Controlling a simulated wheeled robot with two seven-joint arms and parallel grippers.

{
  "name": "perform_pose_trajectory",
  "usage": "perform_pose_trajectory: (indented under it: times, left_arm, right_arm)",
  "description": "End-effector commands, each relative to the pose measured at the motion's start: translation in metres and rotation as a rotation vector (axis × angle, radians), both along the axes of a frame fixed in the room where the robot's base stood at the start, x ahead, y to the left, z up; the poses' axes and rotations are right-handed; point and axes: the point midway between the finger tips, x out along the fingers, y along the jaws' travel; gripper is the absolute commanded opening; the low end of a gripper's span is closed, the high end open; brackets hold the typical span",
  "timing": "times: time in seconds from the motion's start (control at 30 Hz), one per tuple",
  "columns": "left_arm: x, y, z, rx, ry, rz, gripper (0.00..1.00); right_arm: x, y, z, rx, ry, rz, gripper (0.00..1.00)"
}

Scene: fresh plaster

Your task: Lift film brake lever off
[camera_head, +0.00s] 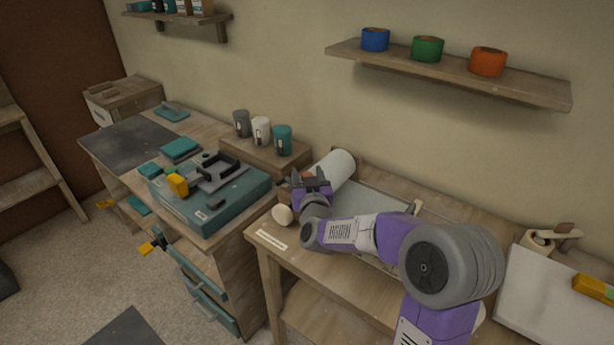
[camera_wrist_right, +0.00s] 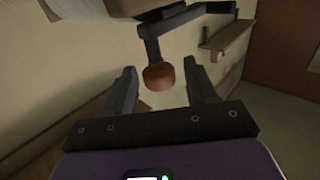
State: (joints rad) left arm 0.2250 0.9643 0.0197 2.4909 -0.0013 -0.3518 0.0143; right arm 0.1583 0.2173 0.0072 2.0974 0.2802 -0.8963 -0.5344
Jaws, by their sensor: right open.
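A dark bent lever (camera_wrist_right: 152,45) with a red-brown knob (camera_wrist_right: 160,77) shows in the right wrist view, taken to be the film brake lever. It hangs below a pale roll (camera_wrist_right: 95,8) at the top of that view. In the head view the white film roll (camera_head: 337,166) lies at the back of the right bench. My right gripper (camera_head: 312,177) is at the roll's near left end and hides most of the lever there. Its open fingers (camera_wrist_right: 160,67) appear on either side of the knob in the wrist view, with gaps visible. My left gripper is out of view.
A pale round knob (camera_head: 282,214) is at the bench's left edge. A teal case (camera_head: 222,207) with tools stands on the left bench, with several cups (camera_head: 262,131) behind. A wall shelf (camera_head: 450,75) holds three tape rolls.

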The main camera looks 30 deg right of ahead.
Motion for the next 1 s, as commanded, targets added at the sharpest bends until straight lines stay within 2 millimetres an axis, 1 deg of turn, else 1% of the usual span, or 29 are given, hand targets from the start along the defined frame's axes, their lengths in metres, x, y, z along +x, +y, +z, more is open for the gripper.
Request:
perform_pose_trajectory:
  times: [0.27, 0.3, 0.37, 0.6, 0.67, 0.87, 1.0]
  left_arm:
    - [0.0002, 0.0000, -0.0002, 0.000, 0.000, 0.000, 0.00]
    - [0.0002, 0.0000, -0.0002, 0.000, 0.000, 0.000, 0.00]
    - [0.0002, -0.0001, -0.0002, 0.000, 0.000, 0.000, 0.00]
    - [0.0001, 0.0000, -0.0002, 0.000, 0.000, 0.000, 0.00]
    - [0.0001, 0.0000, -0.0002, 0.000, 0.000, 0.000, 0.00]
    - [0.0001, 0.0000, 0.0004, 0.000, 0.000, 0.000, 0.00]
    - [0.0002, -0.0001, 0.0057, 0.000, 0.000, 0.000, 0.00]
  right_arm:
    - [0.0021, -0.0007, 0.0002, 0.000, 0.000, 0.000, 0.57]
    - [0.0020, -0.0007, 0.0003, 0.000, 0.000, 0.000, 0.54]
    - [0.0020, -0.0007, 0.0002, 0.000, 0.000, 0.000, 0.45]
    - [0.0018, -0.0006, 0.0003, 0.000, 0.000, 0.000, 0.08]
    - [0.0018, -0.0005, 0.0003, 0.000, 0.000, 0.000, 0.00]
    - [0.0016, -0.0009, 0.0006, 0.000, 0.000, 0.000, 0.00]
    - [-0.0005, -0.0050, 0.0031, -0.006, 0.012, -0.008, 0.00]
